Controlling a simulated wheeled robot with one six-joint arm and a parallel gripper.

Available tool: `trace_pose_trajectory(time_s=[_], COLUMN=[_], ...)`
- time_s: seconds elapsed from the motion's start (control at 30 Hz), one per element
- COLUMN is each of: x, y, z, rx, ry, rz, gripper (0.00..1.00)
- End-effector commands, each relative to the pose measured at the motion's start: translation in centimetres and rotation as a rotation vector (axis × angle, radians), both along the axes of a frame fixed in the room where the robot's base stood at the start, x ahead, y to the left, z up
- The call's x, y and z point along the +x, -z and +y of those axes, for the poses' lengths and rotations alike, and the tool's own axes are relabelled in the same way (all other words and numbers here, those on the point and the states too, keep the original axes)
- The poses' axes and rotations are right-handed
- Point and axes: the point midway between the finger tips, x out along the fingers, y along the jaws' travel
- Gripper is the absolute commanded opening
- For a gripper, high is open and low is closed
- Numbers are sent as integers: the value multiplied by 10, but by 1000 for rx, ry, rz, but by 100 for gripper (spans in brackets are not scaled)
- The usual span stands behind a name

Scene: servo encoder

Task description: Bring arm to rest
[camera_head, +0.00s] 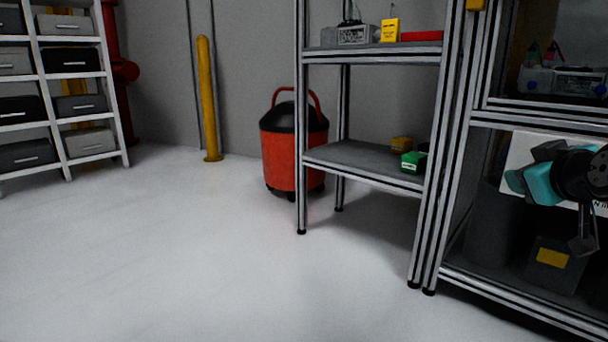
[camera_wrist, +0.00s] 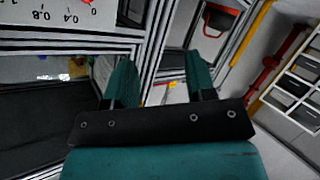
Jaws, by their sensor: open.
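My gripper (camera_head: 522,181) is at the right edge of the head view, teal and black, in front of the right-hand metal frame. In the wrist view its two teal fingers (camera_wrist: 160,78) stand apart with nothing between them. The gap between them looks out onto the frame posts and a shelf. My gripper holds nothing. Part of my arm is cut off by the right edge of the head view.
A metal shelf unit (camera_head: 360,160) carries small boxes and a green part (camera_head: 413,161). The right-hand frame (camera_head: 540,116) stands close beside my gripper. A red bin (camera_head: 282,150), a yellow post (camera_head: 208,100) and a drawer rack (camera_head: 122,140) stand behind. The pale floor (camera_head: 170,260) is clear.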

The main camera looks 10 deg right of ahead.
Motion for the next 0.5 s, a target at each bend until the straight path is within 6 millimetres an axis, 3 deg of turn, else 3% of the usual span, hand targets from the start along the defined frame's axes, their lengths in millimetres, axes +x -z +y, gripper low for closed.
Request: trace_pose_trajectory(time_s=[0.03,0.13,0.23,0.4,0.5], x=[10,17,7,-37,-69], y=[-30,-48,-66,-99,-117], z=[32,97,159,247,280], rx=[69,223,350,482,509], ry=[-86,-240,-374,-550,-615], rz=[42,164,316,616,785], gripper=[51,51,51,51,51])
